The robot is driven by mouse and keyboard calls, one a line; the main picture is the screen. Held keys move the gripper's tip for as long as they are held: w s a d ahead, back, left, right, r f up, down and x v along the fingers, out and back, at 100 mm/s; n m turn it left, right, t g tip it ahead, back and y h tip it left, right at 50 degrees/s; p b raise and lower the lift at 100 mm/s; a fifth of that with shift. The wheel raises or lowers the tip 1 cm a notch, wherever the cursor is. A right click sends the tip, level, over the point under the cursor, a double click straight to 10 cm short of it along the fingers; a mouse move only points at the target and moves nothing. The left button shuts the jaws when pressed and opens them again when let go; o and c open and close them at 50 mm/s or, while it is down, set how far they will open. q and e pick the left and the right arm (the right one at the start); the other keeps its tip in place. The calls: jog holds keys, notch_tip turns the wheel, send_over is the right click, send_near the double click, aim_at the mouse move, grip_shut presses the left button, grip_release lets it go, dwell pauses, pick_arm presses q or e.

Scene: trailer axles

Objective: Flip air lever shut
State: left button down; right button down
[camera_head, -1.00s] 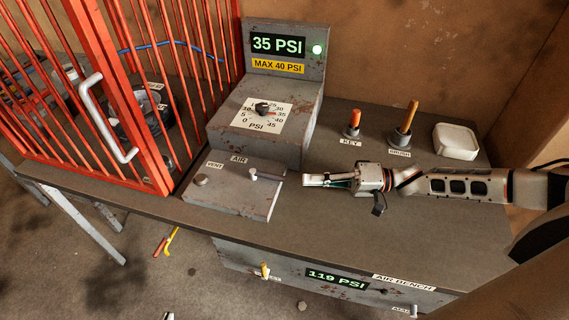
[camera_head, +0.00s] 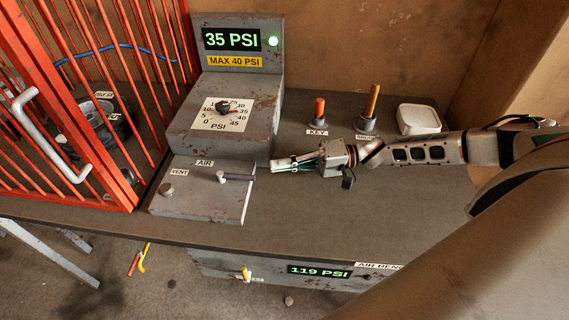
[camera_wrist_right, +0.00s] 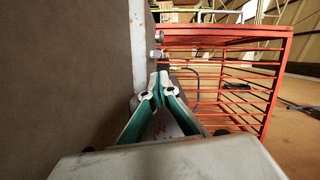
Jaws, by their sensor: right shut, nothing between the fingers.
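The air lever (camera_head: 238,178) is a dark bar on a pale round pivot, on top of the low grey box beside the AIR label (camera_head: 204,162). It points right, towards the box's right edge. My right gripper (camera_head: 272,167) comes in from the right, just beyond the lever's free end and slightly to its far side. It is shut and empty, and a small gap seems to separate it from the lever. In the right wrist view its fingertips (camera_wrist_right: 158,82) meet in front of the grey box, and the lever is hard to make out. My left gripper is not in view.
A round vent knob (camera_head: 167,189) is left of the lever. A taller grey box with a PSI dial (camera_head: 222,107) and a 35 PSI display (camera_head: 231,39) stands behind. A red cage (camera_head: 75,130) is at left. The bench right of the gripper's near side is clear.

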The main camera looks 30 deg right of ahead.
aim_at(238, 177)
jog(key=x, duration=0.6)
jog(key=shift+a, duration=0.25)
